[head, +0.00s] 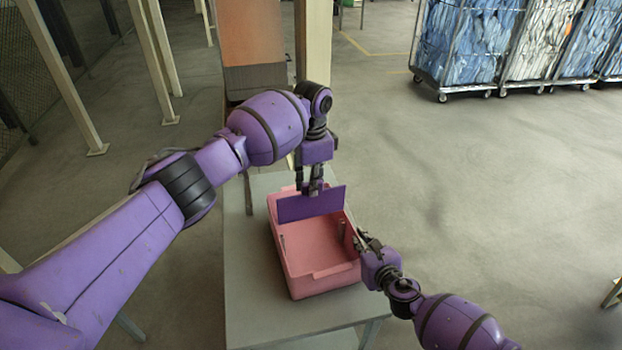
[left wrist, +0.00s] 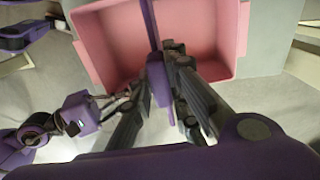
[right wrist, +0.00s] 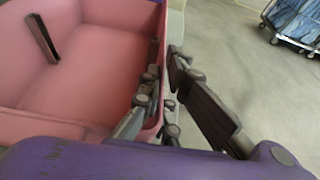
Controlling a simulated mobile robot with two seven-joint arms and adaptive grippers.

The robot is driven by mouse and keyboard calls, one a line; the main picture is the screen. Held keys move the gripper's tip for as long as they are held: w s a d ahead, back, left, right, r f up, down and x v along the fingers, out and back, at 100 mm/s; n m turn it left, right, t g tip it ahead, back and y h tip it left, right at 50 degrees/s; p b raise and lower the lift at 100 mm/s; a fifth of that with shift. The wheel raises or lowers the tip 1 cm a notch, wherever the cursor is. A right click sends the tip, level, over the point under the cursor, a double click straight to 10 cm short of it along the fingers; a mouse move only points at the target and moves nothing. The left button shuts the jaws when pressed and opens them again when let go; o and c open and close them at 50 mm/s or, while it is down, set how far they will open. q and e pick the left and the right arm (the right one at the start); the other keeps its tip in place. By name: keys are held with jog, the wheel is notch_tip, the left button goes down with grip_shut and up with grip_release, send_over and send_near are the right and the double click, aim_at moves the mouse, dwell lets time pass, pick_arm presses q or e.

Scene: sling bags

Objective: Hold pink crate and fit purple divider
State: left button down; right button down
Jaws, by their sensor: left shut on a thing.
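The pink crate (head: 318,262) stands upright on the grey table. My left gripper (head: 311,190) is shut on the top edge of the purple divider (head: 308,205), which is held upright across the crate; in the left wrist view the divider (left wrist: 150,22) shows edge-on between the fingers. I cannot tell how deep the divider sits in the crate. My right gripper (head: 362,240) is at the crate's right wall, and in the right wrist view its fingers (right wrist: 168,92) lie on either side of that wall's rim. Whether they press on the wall is unclear.
The grey table (head: 255,320) has bare room in front of and left of the crate. A dark metal slot piece (right wrist: 42,38) is on the crate's inner wall. Wheeled cages with wrapped bags (head: 470,45) stand far off at the back right.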

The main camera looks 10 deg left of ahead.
pick_arm(q)
send_over(312, 216)
jog(key=shift+w+a+f, duration=0.1)
jog(key=shift+f, duration=2.05)
jog(key=shift+w, duration=0.1)
jog(key=shift+f, duration=4.25)
jog(key=shift+w+f, duration=0.15)
jog(key=shift+f, duration=1.15)
jog(key=shift+s+f, duration=0.15)
jog(key=shift+s, duration=0.05)
jog(key=c, duration=1.6)
grip_release()
